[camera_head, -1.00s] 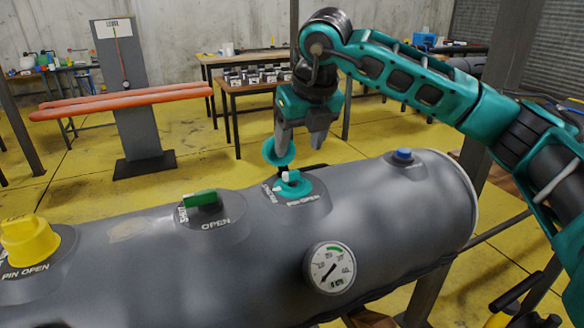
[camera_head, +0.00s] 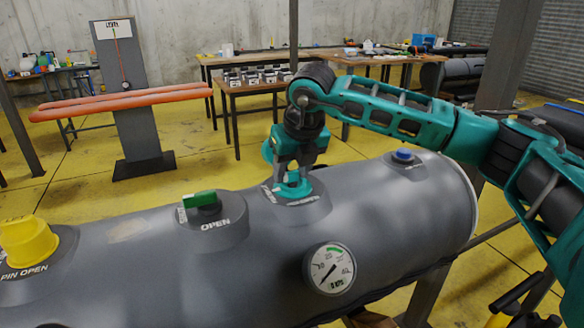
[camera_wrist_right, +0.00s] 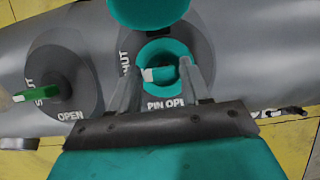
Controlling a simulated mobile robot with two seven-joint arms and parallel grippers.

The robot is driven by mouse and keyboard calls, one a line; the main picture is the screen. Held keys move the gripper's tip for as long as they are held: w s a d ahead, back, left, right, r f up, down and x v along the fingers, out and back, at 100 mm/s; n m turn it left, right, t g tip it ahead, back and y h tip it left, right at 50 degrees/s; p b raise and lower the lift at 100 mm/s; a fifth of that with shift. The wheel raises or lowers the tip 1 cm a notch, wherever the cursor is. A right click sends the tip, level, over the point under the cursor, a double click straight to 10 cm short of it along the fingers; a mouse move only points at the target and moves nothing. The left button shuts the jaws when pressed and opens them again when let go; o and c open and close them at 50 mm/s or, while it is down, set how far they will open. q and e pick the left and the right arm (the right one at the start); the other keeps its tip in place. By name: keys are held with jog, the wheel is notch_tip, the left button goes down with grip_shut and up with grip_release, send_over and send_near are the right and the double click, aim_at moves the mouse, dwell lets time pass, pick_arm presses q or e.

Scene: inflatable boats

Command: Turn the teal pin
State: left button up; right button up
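The teal pin (camera_head: 294,187) sits in a teal ring on the grey tube, with a white mark on one end. In the right wrist view the pin (camera_wrist_right: 160,74) lies crosswise inside its ring, above the words "PIN OPEN". My right gripper (camera_head: 292,174) is down at the pin from above. In the right wrist view its fingers (camera_wrist_right: 160,68) are apart, one on each side of the pin. Whether they touch it I cannot tell. An open teal cap (camera_wrist_right: 148,8) stands just beyond the ring. My left gripper is not in view.
On the tube are a green lever (camera_head: 200,199) marked "OPEN", a yellow cap (camera_head: 28,241), a blue button (camera_head: 403,155) and a pressure gauge (camera_head: 330,269). A post with orange tubes (camera_head: 120,103) and tables (camera_head: 240,88) stand behind.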

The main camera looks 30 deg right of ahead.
jog(key=c, duration=0.7)
